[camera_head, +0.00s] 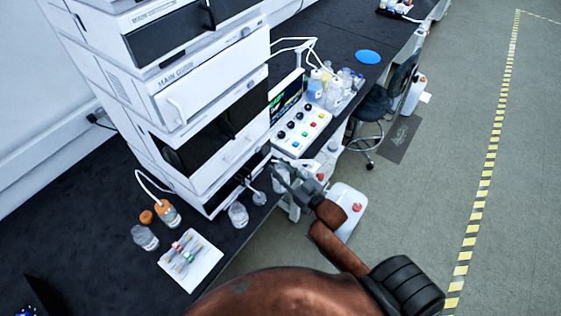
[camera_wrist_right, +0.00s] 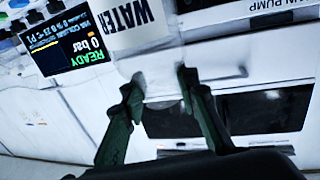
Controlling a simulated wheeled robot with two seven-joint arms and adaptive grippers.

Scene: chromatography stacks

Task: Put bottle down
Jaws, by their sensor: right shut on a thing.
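My right gripper (camera_head: 284,178) is in front of the chromatography stack (camera_head: 205,125), near the bench's front edge. It is shut on a clear bottle, which is small and partly hidden behind the fingers in the head view. In the right wrist view the gripper (camera_wrist_right: 160,84) has the bottle (camera_wrist_right: 148,58) between its fingertips. The bottle has a white label reading WATER (camera_wrist_right: 122,22). The bottle's base is not clear to see, so I cannot tell whether it touches a surface. My left gripper is not in view.
A control panel (camera_head: 302,131) stands behind. A white canister (camera_head: 346,207) is below.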

